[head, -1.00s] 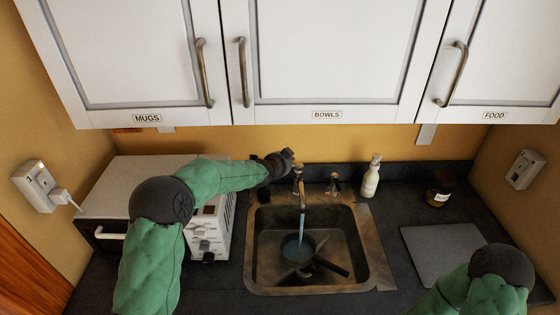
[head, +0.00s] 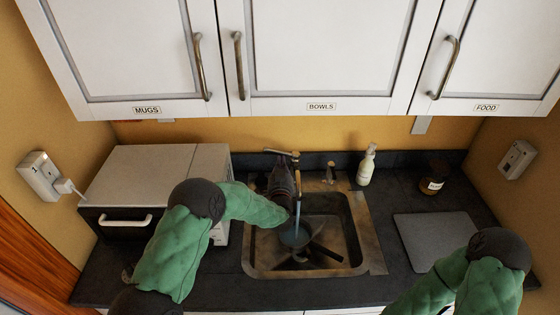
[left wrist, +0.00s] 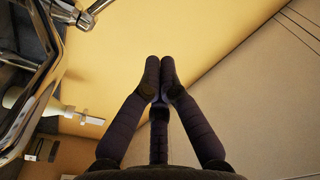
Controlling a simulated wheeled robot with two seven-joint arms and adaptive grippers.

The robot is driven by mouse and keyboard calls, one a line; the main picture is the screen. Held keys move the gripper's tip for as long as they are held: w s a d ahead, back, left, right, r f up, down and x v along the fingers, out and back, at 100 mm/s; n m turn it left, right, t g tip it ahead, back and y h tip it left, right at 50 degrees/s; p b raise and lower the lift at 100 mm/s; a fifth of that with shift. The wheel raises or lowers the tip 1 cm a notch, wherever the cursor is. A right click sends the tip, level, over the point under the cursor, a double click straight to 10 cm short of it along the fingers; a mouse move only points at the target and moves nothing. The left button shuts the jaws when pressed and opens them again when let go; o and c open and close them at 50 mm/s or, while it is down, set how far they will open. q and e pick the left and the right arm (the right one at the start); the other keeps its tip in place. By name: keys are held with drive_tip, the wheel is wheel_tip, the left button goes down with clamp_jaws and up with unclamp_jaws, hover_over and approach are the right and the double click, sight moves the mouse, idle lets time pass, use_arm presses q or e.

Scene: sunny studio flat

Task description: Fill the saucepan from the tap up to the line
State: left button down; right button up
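The saucepan (head: 294,238) sits in the sink (head: 256,262), its dark handle pointing to the lower right. The tap (head: 297,157) stands behind it, and a bluish stream runs from the spout into the pan. Bluish water shows in the pan; I cannot make out the line. My left gripper (head: 281,165) is just left of the tap spout, pointing to the back wall. In the left wrist view its fingers (left wrist: 160,66) are together with nothing between them, and the chrome tap (left wrist: 84,14) is at the upper left. My right gripper is out of view; only its arm shows.
A white toaster oven (head: 155,165) stands left of the sink. A pump bottle (head: 367,166), a dark jar (head: 433,179) and a grey board (head: 437,240) are on the right counter. Cupboards (head: 320,55) hang above. A small tap lever (head: 330,172) is right of the spout.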

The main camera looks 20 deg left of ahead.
use_arm(q)
hover_over(275, 152)
drive_tip(key=s+d, duration=0.3)
drive_tip(key=a+f, duration=0.1)
drive_tip(key=f, duration=0.1)
drive_tip(key=shift+w+a+f, duration=0.35)
drive_tip(key=shift+w+a, duration=0.05)
drive_tip(key=shift+a+f+b, duration=0.3)
drive_tip(key=shift+f+b, duration=0.1)
drive_tip(key=shift+b, duration=0.6)
drive_tip(key=shift+w, duration=0.1)
